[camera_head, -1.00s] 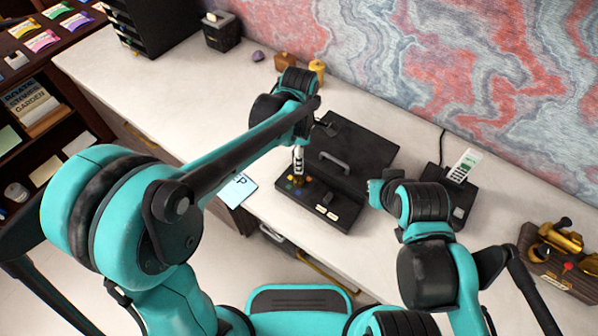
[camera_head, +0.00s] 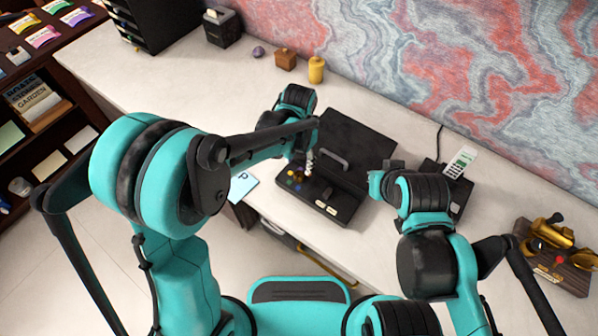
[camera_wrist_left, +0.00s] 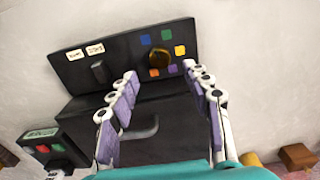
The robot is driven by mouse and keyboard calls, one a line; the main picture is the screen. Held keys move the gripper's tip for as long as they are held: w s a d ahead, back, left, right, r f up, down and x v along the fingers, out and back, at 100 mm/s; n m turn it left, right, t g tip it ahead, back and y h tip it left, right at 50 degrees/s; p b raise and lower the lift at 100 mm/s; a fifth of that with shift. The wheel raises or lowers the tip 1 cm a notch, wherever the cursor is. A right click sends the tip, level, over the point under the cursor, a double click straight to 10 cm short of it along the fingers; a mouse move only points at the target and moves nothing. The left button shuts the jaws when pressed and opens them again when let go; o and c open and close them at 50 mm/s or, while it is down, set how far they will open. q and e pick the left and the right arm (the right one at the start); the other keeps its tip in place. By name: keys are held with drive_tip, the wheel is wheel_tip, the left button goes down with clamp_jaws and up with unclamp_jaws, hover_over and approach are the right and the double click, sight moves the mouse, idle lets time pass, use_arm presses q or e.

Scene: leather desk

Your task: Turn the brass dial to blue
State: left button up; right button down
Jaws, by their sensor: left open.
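The brass dial (camera_wrist_left: 160,60) sits on the sloped front panel of a black box (camera_head: 338,203). My left gripper (camera_wrist_left: 163,78) is open. Its purple-padded fingers spread on either side of the dial's line, with the dial just beyond the tips and nothing held. In the head view the left gripper (camera_head: 308,163) is over the panel's left end. My right gripper's fingers are hidden behind its wrist.
The box has a black slider (camera_wrist_left: 98,72), two white labels and a grey handle (camera_head: 331,159). Brass fittings on a wooden base (camera_head: 553,268) are far right. The desk (camera_head: 190,100) left of the box is clear.

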sight(299, 175)
use_arm(q)
wheel_tip(299, 175, down, 7)
drive_tip(key=shift+r+b, duration=0.15)
drive_tip(key=shift+b, duration=0.85)
drive_tip(key=shift+c, duration=0.4)
clamp_jaws()
